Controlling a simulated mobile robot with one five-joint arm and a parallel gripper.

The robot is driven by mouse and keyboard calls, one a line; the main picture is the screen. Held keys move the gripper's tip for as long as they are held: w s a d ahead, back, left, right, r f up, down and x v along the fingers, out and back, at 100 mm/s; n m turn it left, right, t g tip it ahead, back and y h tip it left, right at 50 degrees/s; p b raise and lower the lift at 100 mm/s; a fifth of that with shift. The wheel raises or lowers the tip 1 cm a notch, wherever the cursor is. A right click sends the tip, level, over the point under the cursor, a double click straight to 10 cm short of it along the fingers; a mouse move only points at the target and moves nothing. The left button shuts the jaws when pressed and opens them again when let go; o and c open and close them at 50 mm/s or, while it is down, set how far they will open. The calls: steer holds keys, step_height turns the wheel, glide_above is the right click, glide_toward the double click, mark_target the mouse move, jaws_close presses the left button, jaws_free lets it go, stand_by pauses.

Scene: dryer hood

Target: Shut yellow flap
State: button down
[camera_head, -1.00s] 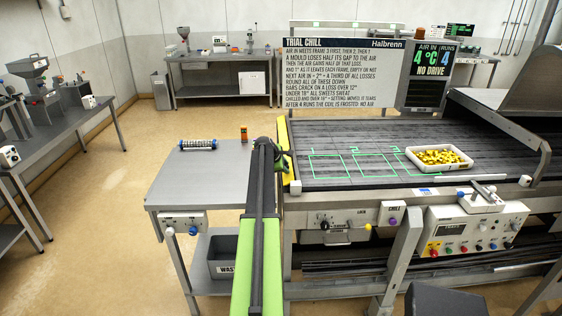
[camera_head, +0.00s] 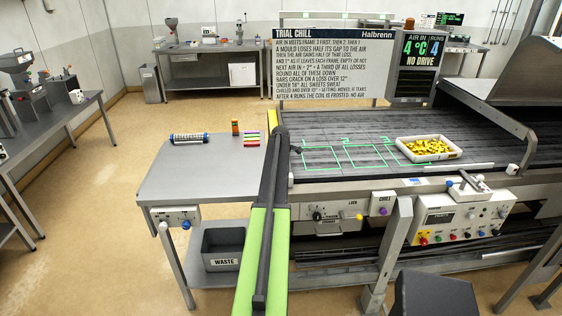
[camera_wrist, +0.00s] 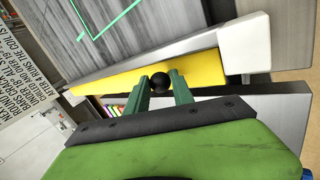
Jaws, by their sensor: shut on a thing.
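The yellow flap (camera_wrist: 194,72) shows in the wrist view as a long yellow strip along the edge of the dark belt bed. A round black knob (camera_wrist: 160,77) stands out from its near side. My gripper (camera_wrist: 160,88) has its two green fingers closed on this knob, one on each side. In the head view my arm reaches forward to the left end of the belt machine (camera_head: 400,130).
A grey table (camera_head: 195,172) adjoins the belt on the left, holding a striped cylinder (camera_head: 189,138) and a stack of coloured bars (camera_head: 251,138). A waste bin (camera_head: 222,247) sits below. A white tray of yellow pieces (camera_head: 428,148) lies on the belt. A sign (camera_head: 328,67) stands behind.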

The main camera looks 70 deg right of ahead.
steer(key=shift+s, duration=0.1)
steer(key=c, duration=1.1)
jaws_free()
steer(key=p+v, duration=1.4)
steer(key=v, duration=0.3)
steer(key=shift+a+p, duration=0.15)
steer(key=shift+p, duration=0.15)
steer(key=shift+r, duration=0.15)
